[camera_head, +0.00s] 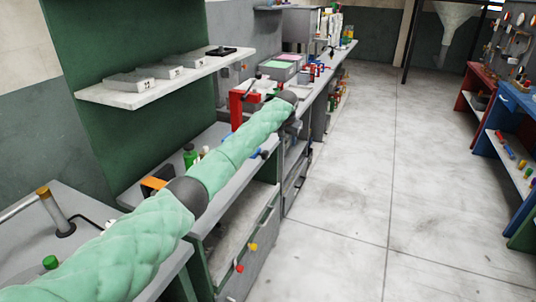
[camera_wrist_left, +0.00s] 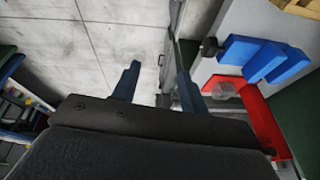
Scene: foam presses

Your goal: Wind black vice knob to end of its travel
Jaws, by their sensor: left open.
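A black knob (camera_wrist_left: 208,48) shows in the left wrist view, on the side of a blue vice-like block (camera_wrist_left: 265,62) on the bench. My left gripper (camera_wrist_left: 157,68) is open and empty, with its two dark fingers apart. The knob lies just right of the right fingertip in that view and is not between the fingers. In the head view, my padded left arm crosses the bench and hides most of the gripper and the vice. A small blue part with a dark end (camera_head: 264,154) shows just below the arm; I cannot tell if it is the knob.
A red frame (camera_head: 238,108) stands on the bench behind my arm; a red plate (camera_wrist_left: 262,115) lies near the vice in the wrist view. A shelf (camera_head: 165,82) with grey boxes is above. Open floor (camera_head: 350,190) lies to the right.

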